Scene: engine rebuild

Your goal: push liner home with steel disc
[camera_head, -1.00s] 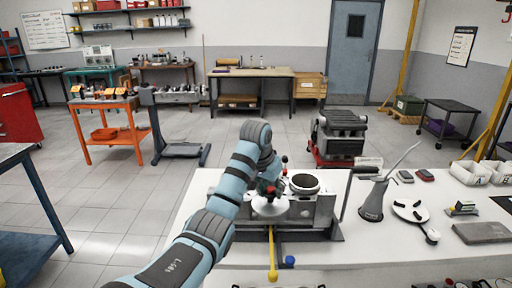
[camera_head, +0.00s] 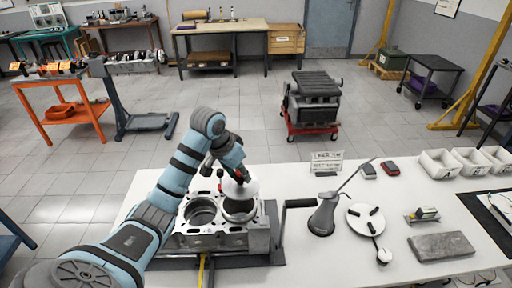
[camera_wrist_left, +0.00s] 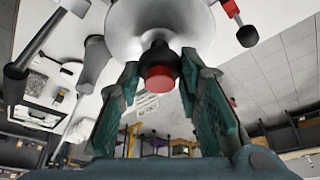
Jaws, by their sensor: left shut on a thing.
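My left gripper (camera_head: 237,176) is shut on the red-tipped knob of the steel disc (camera_head: 243,188). The pale disc is over the right bore of the engine block (camera_head: 228,240) and looks tilted; whether it touches the liner is unclear. The liner (camera_head: 240,214) shows as a dark ring at that right bore, partly hidden by the disc. The left bore of the block is open. In the left wrist view the disc (camera_wrist_left: 125,22) fills the top, with its red-tipped knob between the fingers (camera_wrist_left: 160,85). My right gripper is not in view.
A crank handle (camera_head: 298,203) stands right of the block. An oil can (camera_head: 323,215), a white round plate (camera_head: 365,217), a grey slab (camera_head: 441,246) and white bins (camera_head: 470,160) are farther right.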

